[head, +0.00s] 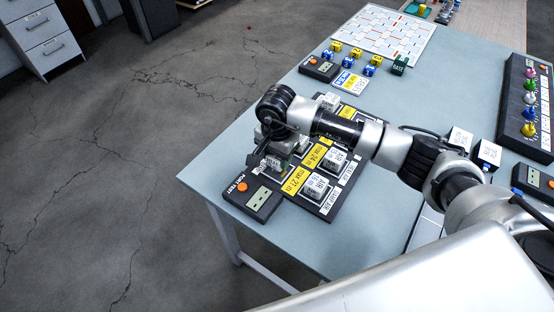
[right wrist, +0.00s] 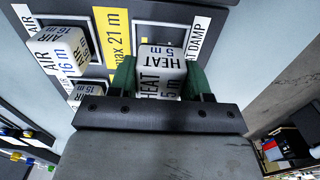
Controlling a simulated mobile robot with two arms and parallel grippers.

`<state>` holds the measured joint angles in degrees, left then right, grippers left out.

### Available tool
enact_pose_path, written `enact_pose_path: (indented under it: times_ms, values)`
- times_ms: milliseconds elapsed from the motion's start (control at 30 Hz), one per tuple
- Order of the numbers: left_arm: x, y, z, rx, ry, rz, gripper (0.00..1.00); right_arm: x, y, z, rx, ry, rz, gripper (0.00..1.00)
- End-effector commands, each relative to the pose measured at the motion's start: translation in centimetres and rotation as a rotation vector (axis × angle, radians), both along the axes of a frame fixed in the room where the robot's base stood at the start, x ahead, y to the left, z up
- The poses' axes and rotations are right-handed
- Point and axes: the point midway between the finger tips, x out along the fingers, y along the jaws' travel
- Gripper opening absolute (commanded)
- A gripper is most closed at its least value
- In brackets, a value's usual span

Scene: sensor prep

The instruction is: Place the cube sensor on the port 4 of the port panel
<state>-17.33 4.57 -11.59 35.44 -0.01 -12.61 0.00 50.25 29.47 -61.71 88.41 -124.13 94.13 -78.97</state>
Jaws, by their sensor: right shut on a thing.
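My right gripper (head: 272,160) is over the near left part of the dark port panel (head: 325,212). In the right wrist view its green fingers (right wrist: 160,82) are shut on a white cube sensor (right wrist: 160,62) marked "HEAT 5 m". The cube is at a square port frame (right wrist: 203,38) beside a yellow "max 21 m" label (right wrist: 111,35). I cannot tell whether it touches the panel. Other white cubes (head: 319,187) (head: 334,160) stand on the panel. An "AIR 16 m" cube (right wrist: 57,50) is left of the held one. No port number is readable. My left gripper is out of view.
A tester with an orange button (head: 250,200) sits at the table's near left corner. Small blue and yellow cubes (head: 346,61), a green block (head: 400,65) and a white chart (head: 385,35) are farther back. A dark panel with coloured knobs (head: 527,105) stands at right.

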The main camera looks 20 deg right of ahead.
Motion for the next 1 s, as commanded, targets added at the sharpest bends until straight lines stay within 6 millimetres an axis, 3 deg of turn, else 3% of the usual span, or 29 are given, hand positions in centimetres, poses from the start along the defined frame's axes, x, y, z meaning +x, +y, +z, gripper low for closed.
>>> enact_pose_path:
  times_ms: [167, 533, 567, 700, 1000]
  values:
    - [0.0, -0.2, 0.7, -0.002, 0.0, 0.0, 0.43, -0.1, 0.0, -2.4, 0.001, 0.002, -0.001, 0.24]
    - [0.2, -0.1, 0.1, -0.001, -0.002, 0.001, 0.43, 0.0, 0.0, -3.0, 0.0, 0.0, 0.0, 0.24]
    - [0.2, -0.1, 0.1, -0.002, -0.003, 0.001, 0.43, -0.1, 0.0, -3.0, 0.0, 0.0, 0.0, 0.5]
    - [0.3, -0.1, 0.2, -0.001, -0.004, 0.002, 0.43, -0.1, 0.0, -2.9, 0.0, 0.0, 0.0, 0.71]
    - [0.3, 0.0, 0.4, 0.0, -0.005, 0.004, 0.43, -0.1, 0.0, -2.8, 0.0, 0.0, 0.0, 0.74]
